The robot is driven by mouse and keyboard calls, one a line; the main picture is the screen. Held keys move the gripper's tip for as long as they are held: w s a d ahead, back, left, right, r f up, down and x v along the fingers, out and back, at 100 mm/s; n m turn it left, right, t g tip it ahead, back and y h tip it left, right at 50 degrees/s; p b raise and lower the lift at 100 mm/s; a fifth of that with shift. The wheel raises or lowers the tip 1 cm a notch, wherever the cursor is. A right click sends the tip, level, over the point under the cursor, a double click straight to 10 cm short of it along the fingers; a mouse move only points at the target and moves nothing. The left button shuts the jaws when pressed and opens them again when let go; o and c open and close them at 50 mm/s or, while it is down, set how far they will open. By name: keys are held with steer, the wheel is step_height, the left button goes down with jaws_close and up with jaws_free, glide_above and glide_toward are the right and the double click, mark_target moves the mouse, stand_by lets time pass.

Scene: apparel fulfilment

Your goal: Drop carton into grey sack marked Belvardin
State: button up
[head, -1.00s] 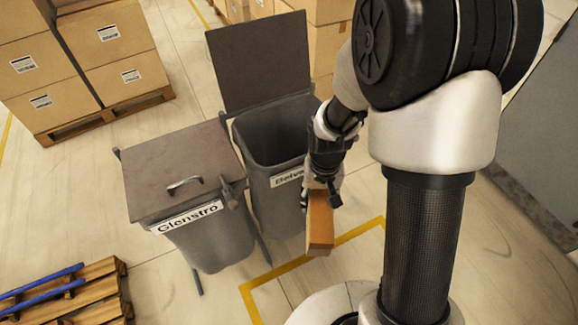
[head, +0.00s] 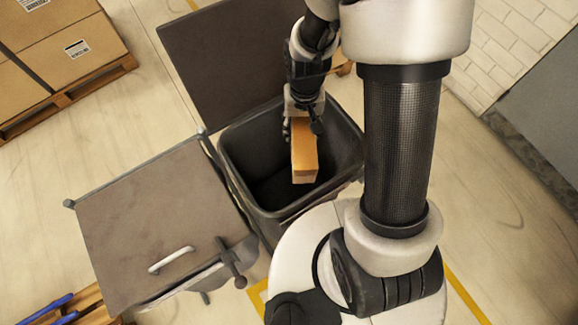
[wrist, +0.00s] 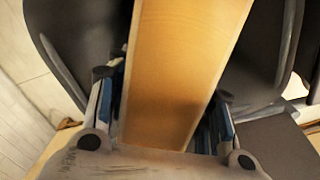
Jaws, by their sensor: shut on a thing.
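The orange-brown carton (head: 304,151) is held in my gripper (head: 303,122), above the open mouth of the grey sack (head: 236,166) whose lid is raised. In the wrist view the carton (wrist: 185,70) runs between my two fingers (wrist: 160,115), which close on its sides. The dark inside of the sack shows below and around the carton in the head view. The sack's rim (wrist: 62,70) also shows in the wrist view. The Belvardin label is out of sight now; the earlier head frame shows part of it on this sack.
A second grey sack with a closed lid (head: 165,220) and a handle stands at the left. The raised lid (head: 225,60) stands behind the open sack. Stacked boxes (head: 60,45) on a pallet are at the upper left. A white brick wall (head: 515,50) is at the upper right.

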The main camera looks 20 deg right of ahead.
steer(key=shift+f+b, duration=2.45)
steer(key=shift+f, duration=0.75)
steer(key=o, duration=1.5)
steer(key=shift+r, duration=0.1)
step_height(320, 180, up, 11)
steer(key=shift+r, duration=0.45)
